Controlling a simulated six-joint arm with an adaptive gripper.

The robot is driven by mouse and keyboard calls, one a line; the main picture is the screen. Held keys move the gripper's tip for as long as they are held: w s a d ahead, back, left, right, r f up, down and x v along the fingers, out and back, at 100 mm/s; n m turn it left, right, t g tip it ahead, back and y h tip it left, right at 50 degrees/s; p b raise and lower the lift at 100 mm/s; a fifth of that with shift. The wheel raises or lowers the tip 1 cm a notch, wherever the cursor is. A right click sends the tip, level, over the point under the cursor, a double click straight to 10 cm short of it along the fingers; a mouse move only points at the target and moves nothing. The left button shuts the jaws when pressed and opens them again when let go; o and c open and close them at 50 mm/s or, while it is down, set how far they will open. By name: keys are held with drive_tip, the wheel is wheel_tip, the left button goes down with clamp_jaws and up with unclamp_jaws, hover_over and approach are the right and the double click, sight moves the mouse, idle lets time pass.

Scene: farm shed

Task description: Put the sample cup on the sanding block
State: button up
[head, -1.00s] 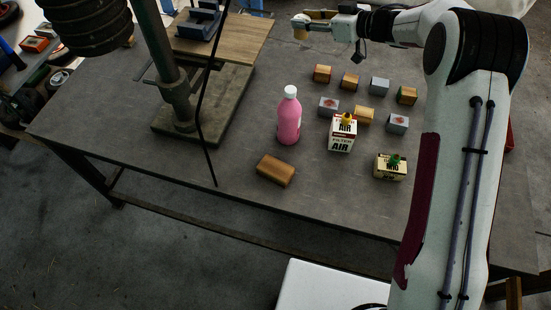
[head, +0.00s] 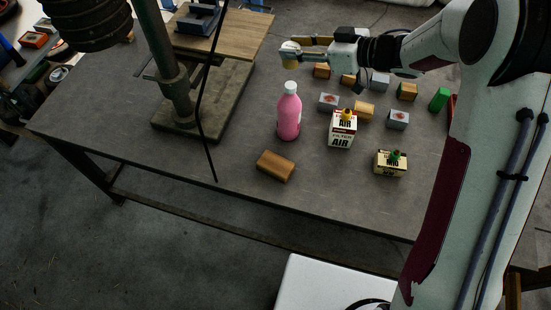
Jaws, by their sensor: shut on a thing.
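My gripper (head: 291,50) is above the back middle of the table, left of the rows of small blocks. It is shut on a small yellowish cup, the sample cup (head: 290,63), which is partly hidden by the fingers. The sanding block (head: 275,167) is a brown, wood-coloured block lying near the front edge of the table, with nothing on it. The gripper and cup are well behind it in the picture.
A pink bottle (head: 289,112) with a white cap stands between the gripper and the sanding block. Filter boxes (head: 342,131) (head: 390,164) stand to the right. Several small wood and grey blocks (head: 398,119) lie behind them. A drill-press stand (head: 190,120) is left.

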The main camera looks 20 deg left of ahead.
drive_tip(key=s+d+n+g, duration=0.1)
drive_tip(key=s, duration=1.6)
hover_over(280, 165)
wheel_tip(280, 165, down, 11)
drive_tip(key=shift+r, duration=0.2)
drive_tip(key=shift+f, duration=0.2)
drive_tip(key=shift+f, duration=2.7)
drive_tip(key=shift+f, duration=0.15)
drive_tip(key=shift+f, duration=1.95)
drive_tip(key=shift+f, duration=0.15)
